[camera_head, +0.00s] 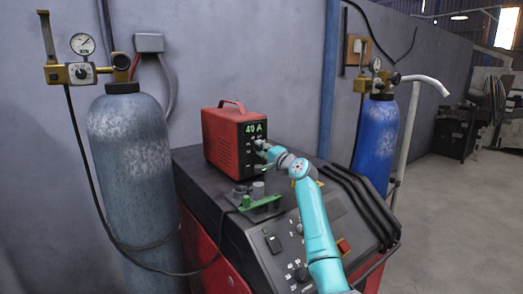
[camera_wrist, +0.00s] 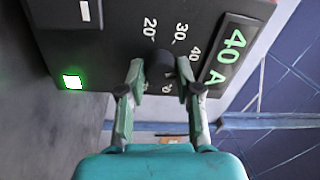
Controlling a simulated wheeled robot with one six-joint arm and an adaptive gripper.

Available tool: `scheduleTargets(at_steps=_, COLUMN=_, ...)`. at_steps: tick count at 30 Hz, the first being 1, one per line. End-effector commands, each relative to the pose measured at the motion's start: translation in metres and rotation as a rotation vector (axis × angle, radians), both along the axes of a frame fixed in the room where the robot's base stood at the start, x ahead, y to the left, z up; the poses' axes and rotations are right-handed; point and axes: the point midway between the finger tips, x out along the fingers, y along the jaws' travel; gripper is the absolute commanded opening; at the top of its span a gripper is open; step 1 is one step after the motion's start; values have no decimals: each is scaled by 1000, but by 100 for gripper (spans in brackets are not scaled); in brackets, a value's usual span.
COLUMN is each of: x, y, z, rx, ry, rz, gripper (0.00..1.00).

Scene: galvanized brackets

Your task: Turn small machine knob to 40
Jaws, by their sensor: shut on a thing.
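The small red machine (camera_head: 223,142) stands on top of a larger welding cabinet, its dark front panel facing right. Its green display (camera_wrist: 231,52) reads "40 A", and it also reads 40 A in the head view (camera_head: 253,128). The small dark knob (camera_wrist: 160,66) sits on the panel among printed numbers, with 20, 30 and 40 legible. My gripper (camera_wrist: 160,80) has its two fingers on either side of the knob and is shut on it. In the head view my gripper (camera_head: 262,147) reaches the panel from the right. The knob's pointer is hidden.
A grey gas cylinder (camera_head: 130,160) stands at left, a blue one (camera_head: 377,140) at right behind black cables (camera_head: 357,195). Open floor lies at far right.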

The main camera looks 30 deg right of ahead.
Motion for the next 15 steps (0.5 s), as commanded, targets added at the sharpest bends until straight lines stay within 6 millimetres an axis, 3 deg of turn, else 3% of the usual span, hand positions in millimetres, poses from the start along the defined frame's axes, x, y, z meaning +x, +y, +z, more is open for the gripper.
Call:
scheduleTargets(at_steps=11, x=0, y=-1, z=0, rx=4, ry=1, rz=-2, gripper=0)
scheduleTargets(at_steps=12, x=0, y=-1, z=0, rx=4, ry=1, rz=-2, gripper=36)
scheduleTargets(at_steps=15, x=0, y=-1, z=0, rx=4, ry=1, rz=-2, gripper=59)
